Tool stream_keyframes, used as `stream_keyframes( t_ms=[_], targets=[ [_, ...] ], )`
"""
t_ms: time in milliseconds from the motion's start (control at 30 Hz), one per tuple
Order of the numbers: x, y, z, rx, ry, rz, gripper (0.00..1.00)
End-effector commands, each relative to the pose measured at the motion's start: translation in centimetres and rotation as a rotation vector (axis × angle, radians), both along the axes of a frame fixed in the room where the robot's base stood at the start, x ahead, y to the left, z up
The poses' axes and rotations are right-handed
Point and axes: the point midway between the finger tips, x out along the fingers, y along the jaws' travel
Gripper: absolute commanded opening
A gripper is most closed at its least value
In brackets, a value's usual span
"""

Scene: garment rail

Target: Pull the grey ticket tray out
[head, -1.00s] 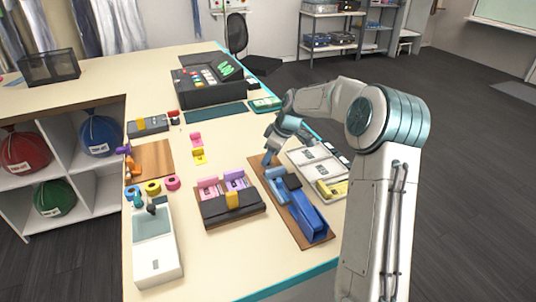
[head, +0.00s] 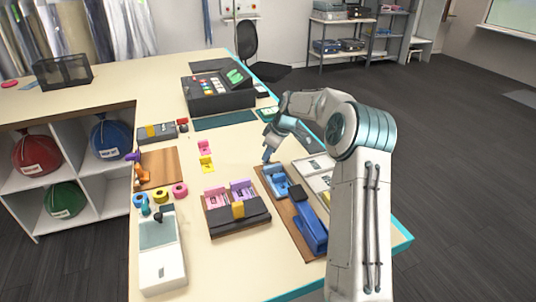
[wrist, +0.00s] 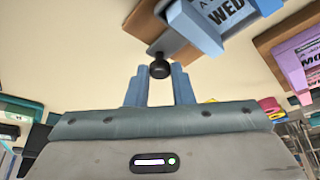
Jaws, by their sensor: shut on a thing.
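In the wrist view my gripper (wrist: 160,85) is shut on a small black knob (wrist: 160,68). The knob sits at the end of a grey piece (wrist: 168,48), which I take to be the grey ticket tray; most of it is hidden. In the head view my gripper (head: 267,156) is at the far end of the brown board (head: 296,228) that carries the blue holder (head: 277,180). The knob and grey tray cannot be made out there.
A long blue object (head: 310,232) is on the board's near end. A dark case with pink and purple tickets (head: 238,216) stands to the left, a white tray (head: 314,172) to the right. The tabletop (head: 232,150) between the gripper and the yellow block (head: 207,163) is clear.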

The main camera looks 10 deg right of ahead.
Motion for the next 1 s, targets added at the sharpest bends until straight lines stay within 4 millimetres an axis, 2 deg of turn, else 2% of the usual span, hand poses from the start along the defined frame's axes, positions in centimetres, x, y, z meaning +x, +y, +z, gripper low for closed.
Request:
stream_keyframes(
  t_ms=[167,200,267,533,667,767,1000],
  targets=[
    [0.3,0.0,0.4,0.009,-0.016,-0.005,0.00],
    [0.3,0.0,0.4,0.009,-0.016,-0.006,0.27],
    [0.3,-0.1,0.4,0.009,-0.017,-0.007,0.42],
    [0.1,-0.7,0.3,0.007,-0.010,-0.013,0.42],
    [-0.1,-1.1,1.0,0.006,-0.012,-0.016,0.42],
    [-0.4,-1.6,2.3,0.006,-0.012,-0.017,0.42],
    [-1.7,-3.1,7.4,0.006,-0.015,-0.015,0.42]
  ],
)
